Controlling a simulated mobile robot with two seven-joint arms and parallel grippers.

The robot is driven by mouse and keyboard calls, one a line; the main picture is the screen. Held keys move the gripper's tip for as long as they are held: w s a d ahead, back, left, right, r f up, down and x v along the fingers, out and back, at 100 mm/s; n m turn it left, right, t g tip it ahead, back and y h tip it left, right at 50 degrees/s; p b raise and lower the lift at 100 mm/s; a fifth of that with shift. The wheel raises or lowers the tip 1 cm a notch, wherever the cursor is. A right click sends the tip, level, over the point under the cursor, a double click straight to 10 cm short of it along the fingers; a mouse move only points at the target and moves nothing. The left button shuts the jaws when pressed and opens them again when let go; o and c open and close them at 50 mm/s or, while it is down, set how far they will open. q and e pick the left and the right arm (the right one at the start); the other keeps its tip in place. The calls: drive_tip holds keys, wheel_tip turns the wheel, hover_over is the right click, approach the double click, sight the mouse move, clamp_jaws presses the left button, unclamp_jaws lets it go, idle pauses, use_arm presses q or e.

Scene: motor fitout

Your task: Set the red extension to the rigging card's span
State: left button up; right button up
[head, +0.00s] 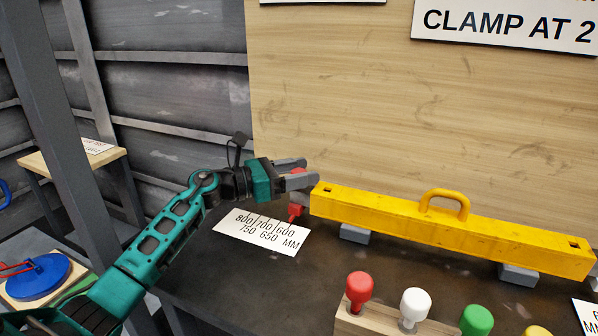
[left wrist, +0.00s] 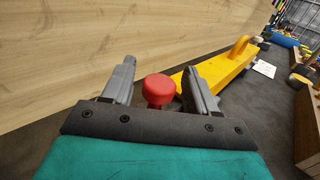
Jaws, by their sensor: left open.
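The yellow beam (head: 440,222) lies on grey blocks, a yellow handle on top. At its left end the red extension (head: 295,212) shows only a little, beside the scale card (head: 262,231) marked 800 to 600 MM. My left gripper (head: 304,171) is open just above that end, its fingers pointing right. In the left wrist view a red knob (left wrist: 158,89) stands between the open fingers (left wrist: 160,68), with visible gaps to both. The yellow beam (left wrist: 222,75) lies beyond the right finger. My right gripper is not in view. I cannot tell which sign is the rigging card.
A wooden rack (head: 372,320) with red, white and green knobbed pins stands at the front. A sign (head: 508,26) reading "CLAMP AT 2" is cut off on the wooden back board. A white card (head: 586,316) is at the right edge.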

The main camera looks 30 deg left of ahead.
use_arm(q)
drive_tip(key=shift+c, duration=0.4)
drive_tip(key=c, duration=0.9)
clamp_jaws()
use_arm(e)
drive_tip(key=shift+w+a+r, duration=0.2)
use_arm(q)
drive_tip(key=shift+a+f, duration=0.1)
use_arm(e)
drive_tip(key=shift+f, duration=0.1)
use_arm(q)
drive_tip(key=shift+a+f+b, duration=0.15)
drive_tip(key=shift+a+b, duration=0.5)
drive_tip(key=shift+b, duration=0.25)
drive_tip(key=shift+s+a+r, duration=0.1)
drive_tip(key=shift+a+r, duration=0.1)
drive_tip(key=shift+a, duration=0.35)
drive_tip(key=o, duration=1)
unclamp_jaws()
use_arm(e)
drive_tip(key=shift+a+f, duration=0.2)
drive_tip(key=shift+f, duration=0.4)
